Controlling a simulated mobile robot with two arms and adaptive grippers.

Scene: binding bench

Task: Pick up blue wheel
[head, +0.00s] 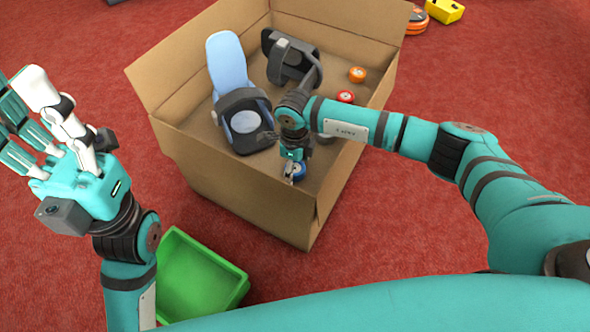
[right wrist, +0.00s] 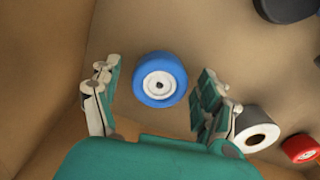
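The blue wheel (right wrist: 160,79) has a white hub with a dark centre. It lies on the floor of the cardboard box (head: 240,195), near the box's front corner. In the head view the wheel (head: 299,171) is partly hidden by my right gripper (head: 292,170). In the right wrist view my right gripper (right wrist: 158,92) is open, with its fingers apart on either side of the wheel and visible gaps between. My left gripper (head: 30,120) is raised to the left of the box, outside it, with its fingers spread and nothing in them.
The box also holds a blue-and-black ski binding (head: 228,65), a dark binding (head: 285,60), an orange wheel (head: 357,74), a red wheel (head: 345,97) and a grey-and-white wheel (right wrist: 257,130). A green bin (head: 195,280) stands in front. The box walls are close to my right gripper.

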